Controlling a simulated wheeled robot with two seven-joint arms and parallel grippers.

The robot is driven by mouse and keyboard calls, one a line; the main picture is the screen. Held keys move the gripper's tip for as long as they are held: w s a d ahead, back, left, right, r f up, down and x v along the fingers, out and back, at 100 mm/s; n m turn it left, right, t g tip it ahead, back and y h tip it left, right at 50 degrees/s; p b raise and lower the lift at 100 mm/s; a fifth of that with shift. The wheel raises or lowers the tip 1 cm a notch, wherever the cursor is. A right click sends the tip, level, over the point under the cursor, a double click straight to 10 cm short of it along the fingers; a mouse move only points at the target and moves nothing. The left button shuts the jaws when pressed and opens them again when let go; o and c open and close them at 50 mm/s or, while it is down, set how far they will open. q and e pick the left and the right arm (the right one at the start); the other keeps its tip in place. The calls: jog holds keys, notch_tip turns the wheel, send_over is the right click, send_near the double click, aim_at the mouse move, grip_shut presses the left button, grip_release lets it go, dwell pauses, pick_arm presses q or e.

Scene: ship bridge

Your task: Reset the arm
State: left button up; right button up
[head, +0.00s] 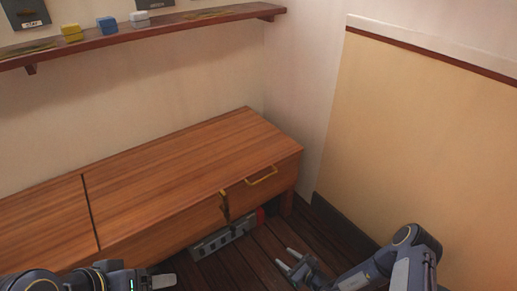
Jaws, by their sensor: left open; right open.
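My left gripper (164,280) is at the bottom edge of the head view, in front of the wooden cabinet's lower left part, and looks empty. The view cuts off much of its arm. My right gripper (287,263) is at the bottom, right of centre, with its two fingers apart and nothing between them. It is over the dark plank floor, apart from the cabinet. The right arm comes in from the lower right.
A low wooden cabinet (190,160) with a brass handle (261,176) stands along the left wall, its top bare. A grey box-like object (210,244) is at its foot. A wall shelf (150,30) above holds a yellow block (72,33) and a blue block (107,24). A cream panel (430,130) is on the right.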

notch_tip(320, 180, up, 20)
jog(key=w+d+r+n+g+y, duration=0.1)
jog(key=w+d+n+g+y, duration=0.2)
jog(key=n, duration=0.6)
jog(key=s+a+r+n+g+y, duration=0.1)
jog(key=s+r+n+g, duration=0.1)
jog(key=s+r+n, duration=0.3)
jog(key=s+r+n+g, duration=0.2)
jog(key=r, duration=0.5)
jog(key=s+d+r+n+t+h, duration=0.1)
jog(key=s+d+r+n+h, duration=0.2)
jog(key=s, duration=0.5)
jog(key=s+d+r+n+h, duration=0.2)
jog(key=s+r+n+h, duration=0.1)
jog(key=s, duration=0.4)
jog(key=s+d+r+n+t+h, duration=0.1)
jog(key=s+d+r+n+h, duration=0.2)
jog(key=s, duration=0.5)
notch_tip(320, 180, up, 35)
jog(key=p, duration=3.5)
jog(key=shift+w, duration=0.15)
jog(key=shift+r, duration=0.1)
